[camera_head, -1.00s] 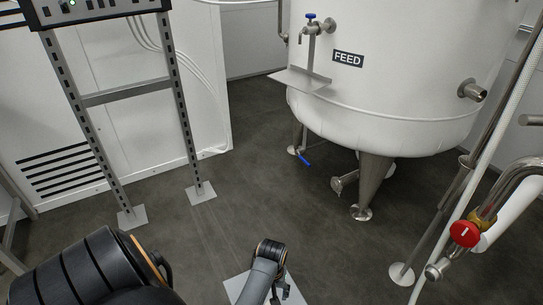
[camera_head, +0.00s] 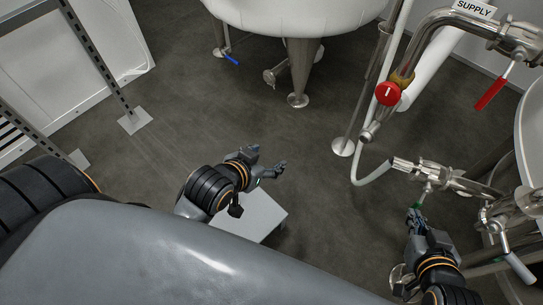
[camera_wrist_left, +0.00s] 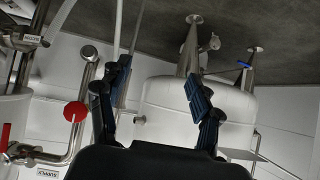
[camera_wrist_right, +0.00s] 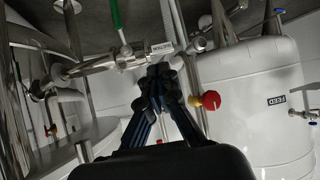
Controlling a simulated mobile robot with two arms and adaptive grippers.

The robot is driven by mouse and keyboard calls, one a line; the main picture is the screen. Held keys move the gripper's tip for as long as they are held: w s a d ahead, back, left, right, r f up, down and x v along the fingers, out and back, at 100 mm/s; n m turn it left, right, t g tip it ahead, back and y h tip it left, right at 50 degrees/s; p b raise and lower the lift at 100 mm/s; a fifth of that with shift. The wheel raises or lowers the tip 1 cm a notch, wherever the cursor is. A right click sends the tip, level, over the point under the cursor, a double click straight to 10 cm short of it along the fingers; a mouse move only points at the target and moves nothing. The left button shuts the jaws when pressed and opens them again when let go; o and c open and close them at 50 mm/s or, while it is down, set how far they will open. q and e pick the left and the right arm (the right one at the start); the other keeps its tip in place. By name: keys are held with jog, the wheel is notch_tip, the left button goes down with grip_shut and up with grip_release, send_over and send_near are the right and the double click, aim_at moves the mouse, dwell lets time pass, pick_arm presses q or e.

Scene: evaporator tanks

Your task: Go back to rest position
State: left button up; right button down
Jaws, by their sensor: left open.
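My left gripper (camera_head: 267,165) is in the lower middle of the head view, above the dark floor, with nothing between its fingers. Its two fingers stand wide apart in the left wrist view (camera_wrist_left: 158,85). My right gripper (camera_head: 415,219) is at the lower right of the head view, close to a valve with a green handle (camera_head: 418,203). In the right wrist view its fingers (camera_wrist_right: 162,72) come together at the tips, just below a labelled fitting (camera_wrist_right: 160,47); the green handle (camera_wrist_right: 116,14) appears apart from them. I see nothing held there.
A pipe with a red knob (camera_head: 388,93) and a red-handled supply valve (camera_head: 492,87) stand at the right. A white tank (camera_head: 290,12) on metal legs is at the back. A metal frame (camera_head: 95,55) is at the left. The floor between is open.

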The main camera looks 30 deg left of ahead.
pick_arm(q)
jog(key=d+r, duration=0.1)
jog(key=s+d+r, duration=0.1)
jog(key=r, duration=0.1)
jog(key=shift+d+m+t+h, duration=0.15)
jog(key=shift+m+t+h, duration=0.15)
jog(key=shift+h, duration=0.1)
jog(key=shift+f, duration=0.1)
